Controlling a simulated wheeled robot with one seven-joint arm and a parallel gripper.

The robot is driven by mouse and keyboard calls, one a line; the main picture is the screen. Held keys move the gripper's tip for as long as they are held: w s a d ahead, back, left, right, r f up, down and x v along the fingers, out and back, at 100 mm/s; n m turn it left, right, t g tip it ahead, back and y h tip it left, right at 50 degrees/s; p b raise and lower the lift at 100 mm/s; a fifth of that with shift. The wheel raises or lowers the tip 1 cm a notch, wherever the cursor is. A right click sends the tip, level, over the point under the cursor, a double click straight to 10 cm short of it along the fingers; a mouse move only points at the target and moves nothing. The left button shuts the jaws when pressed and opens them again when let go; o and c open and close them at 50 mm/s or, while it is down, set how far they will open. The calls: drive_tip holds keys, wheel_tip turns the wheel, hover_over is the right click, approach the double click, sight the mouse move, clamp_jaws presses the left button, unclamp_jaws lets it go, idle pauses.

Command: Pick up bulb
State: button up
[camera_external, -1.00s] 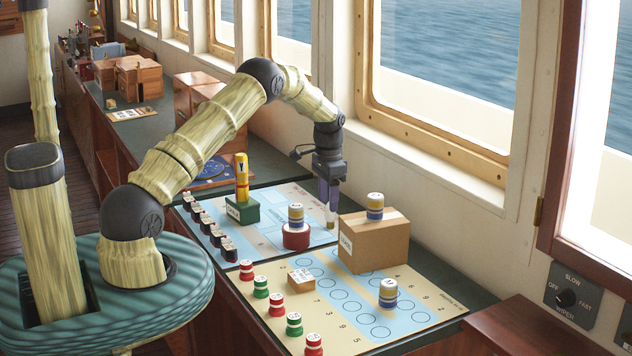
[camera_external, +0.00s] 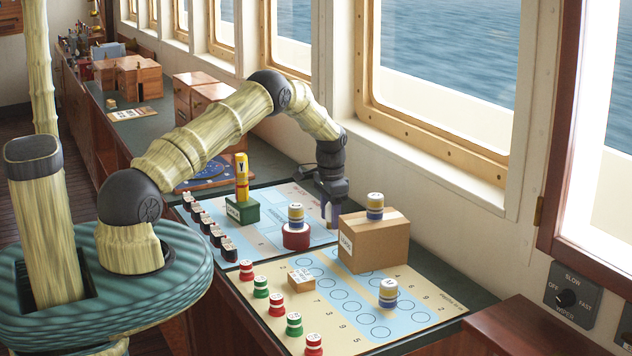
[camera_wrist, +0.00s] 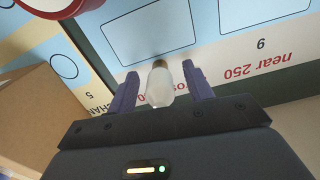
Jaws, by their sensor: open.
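The bulb (camera_wrist: 160,86) shows in the wrist view as a frosted white body with a small brass-coloured end, over the board near its printed edge. My gripper (camera_wrist: 158,80) is open, with one purple finger on each side of the bulb and a visible gap at least on the right. In the external view my gripper (camera_external: 331,212) is low over the far blue board, behind the cardboard box; the bulb cannot be made out there.
The cardboard box (camera_external: 374,246) with a blue-and-yellow piece (camera_external: 375,207) on top stands close beside my gripper. A red round stand (camera_external: 296,237) with another such piece is to its left. A green box (camera_external: 242,210) holds a yellow-and-red piece. The window wall is behind.

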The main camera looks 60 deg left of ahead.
drive_tip(key=c, duration=1)
drive_tip(key=shift+c, duration=0.2)
drive_tip(key=shift+r, duration=0.1)
wheel_tip(320, 180, up, 10)
drive_tip(key=b, duration=0.3)
